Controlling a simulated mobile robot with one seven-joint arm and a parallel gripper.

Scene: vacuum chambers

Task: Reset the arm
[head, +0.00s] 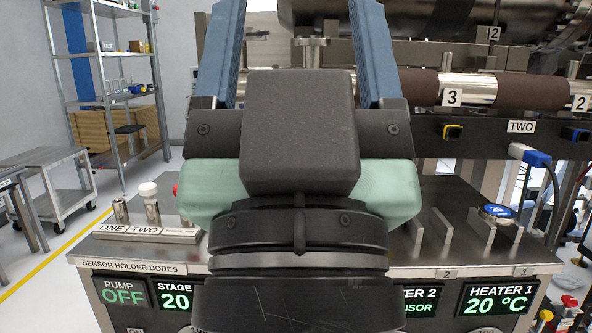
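My gripper (299,20) fills the middle of the head view, seen from behind, with its dark wrist and body below. Its two blue fingers stand wide apart and run up past the top edge, so the fingertips are cut off.
The bench carries a small capped bottle (150,203), upright metal slots (440,226) and a blue-topped round part (497,212). Behind are dark-wrapped pipes (532,92) and a port panel (480,142). Shelving (98,75) and a cart (62,190) stand left beyond open floor.

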